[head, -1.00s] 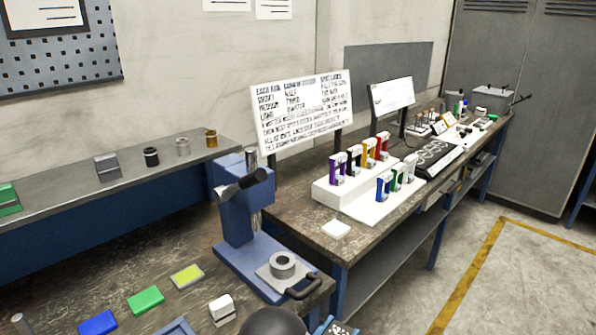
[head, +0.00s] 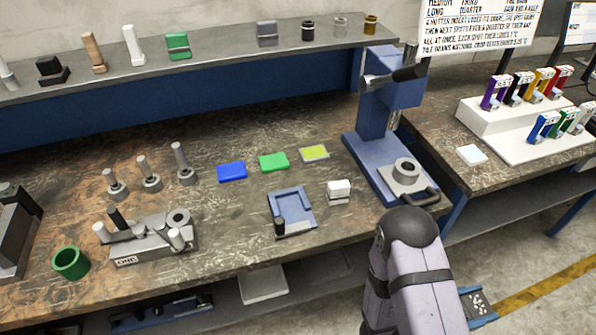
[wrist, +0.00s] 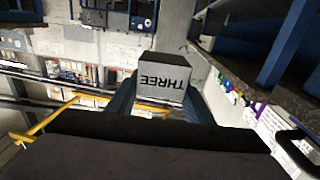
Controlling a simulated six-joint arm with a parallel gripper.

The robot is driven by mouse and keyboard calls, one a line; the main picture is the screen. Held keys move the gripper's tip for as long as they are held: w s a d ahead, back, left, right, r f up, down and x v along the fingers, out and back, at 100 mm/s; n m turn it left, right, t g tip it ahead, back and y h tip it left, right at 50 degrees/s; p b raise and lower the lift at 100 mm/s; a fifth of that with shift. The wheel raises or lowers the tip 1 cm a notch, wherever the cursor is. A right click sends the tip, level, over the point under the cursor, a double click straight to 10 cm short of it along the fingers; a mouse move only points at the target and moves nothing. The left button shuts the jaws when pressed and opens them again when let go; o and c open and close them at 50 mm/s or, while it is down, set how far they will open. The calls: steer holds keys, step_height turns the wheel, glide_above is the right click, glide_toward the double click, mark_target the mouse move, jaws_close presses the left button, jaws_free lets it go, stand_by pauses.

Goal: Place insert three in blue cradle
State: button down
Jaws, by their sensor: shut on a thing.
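In the head view my forearm hangs at the bottom right; the insert is not discernible there. The blue cradle (head: 305,198), a U-shaped blue fixture with a dark knob at its front left corner, sits on the bench, left of my arm and apart from it. No block shows in it.
A white and grey block (head: 339,189) stands right of the cradle. Blue (head: 231,171), green (head: 273,162) and yellow (head: 314,153) pads lie behind. The blue press (head: 382,110) rises behind my arm. A grey fixture labelled ONG (head: 150,250) and green cup (head: 71,262) are left.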

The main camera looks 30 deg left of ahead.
steer(key=w+a+r+n+t+y+p, duration=0.1)
steer(key=w+a+r+n+t+y, duration=0.1)
steer(key=a, duration=0.8)
steer(key=w+a+r+n+t+y+p, duration=0.1)
steer(key=a+r, duration=0.4)
steer(key=a, duration=0.5)
steer(key=w+a+r+n+t+y+p, duration=0.1)
steer(key=w+a+r+n+t+y, duration=0.1)
steer(key=a, duration=0.8)
steer(key=shift+w+a+r+n+t+y, duration=0.15)
steer(key=shift+w+r+n+y, duration=0.2)
steer(key=shift+y, duration=0.35)
steer(key=shift+w+r+n+t+y, duration=0.15)
steer(key=shift+w+r+n+y, duration=0.1)
steer(key=shift+w+r+y, duration=0.35)
steer(key=s+a+r+n+y+b, duration=0.1)
steer(key=s+a+r+n+y, duration=0.1)
steer(key=a, duration=0.8)
steer(key=s+a+r+n+y+b, duration=0.1)
steer(key=s+a+n+y, duration=0.3)
steer(key=a, duration=0.6)
steer(key=s+a+r+n+y+b, duration=0.1)
steer(key=s+a+r+n+y, duration=0.2)
steer(key=s+a+y, duration=0.4)
steer(key=shift+a+r+y, duration=0.4)
steer(key=shift+a+y, duration=0.3)
steer(key=shift+a, duration=1.15)
steer(key=shift+f, duration=0.1)
steer(key=shift+f+p, duration=0.45)
steer(key=shift+f, duration=2.4)
